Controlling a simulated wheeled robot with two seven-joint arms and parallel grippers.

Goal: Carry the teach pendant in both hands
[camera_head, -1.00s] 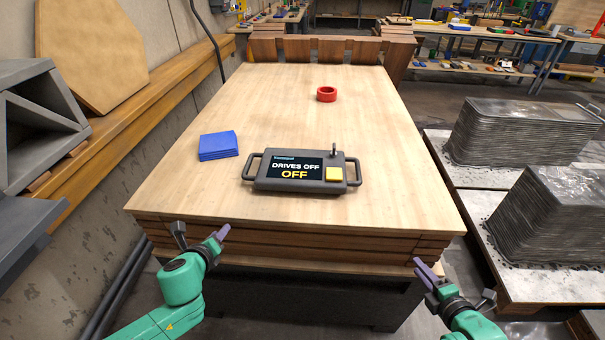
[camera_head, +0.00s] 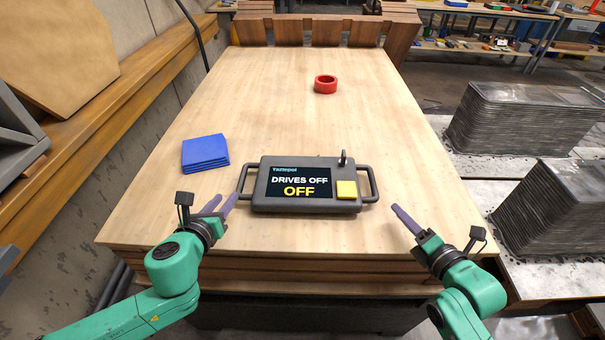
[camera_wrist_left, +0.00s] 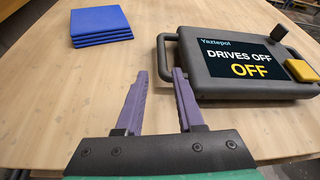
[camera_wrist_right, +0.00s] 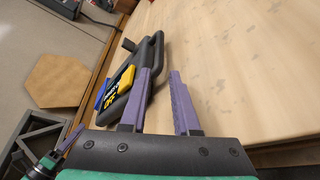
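The teach pendant (camera_head: 262,192) lies flat on the wooden table, grey, its screen reading DRIVES OFF, with a yellow button (camera_head: 346,190) and a bar handle at each end. My left gripper (camera_head: 222,203) is open and empty, just left of and in front of the left handle (camera_head: 243,179). In the left wrist view the left handle (camera_wrist_left: 165,56) lies just ahead of the parted purple fingers (camera_wrist_left: 160,80). My right gripper (camera_head: 398,208) is empty, right of and in front of the right handle (camera_head: 371,185). In the right wrist view its fingers (camera_wrist_right: 160,75) are parted beside the pendant (camera_wrist_right: 119,95).
A stack of blue sheets (camera_head: 205,153) lies left of the pendant. A red ring (camera_head: 325,84) lies farther back. The table top (camera_head: 280,110) is otherwise clear. Grey stacked slabs (camera_head: 520,125) stand on the right, and a wooden ledge (camera_head: 110,115) runs along the left wall.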

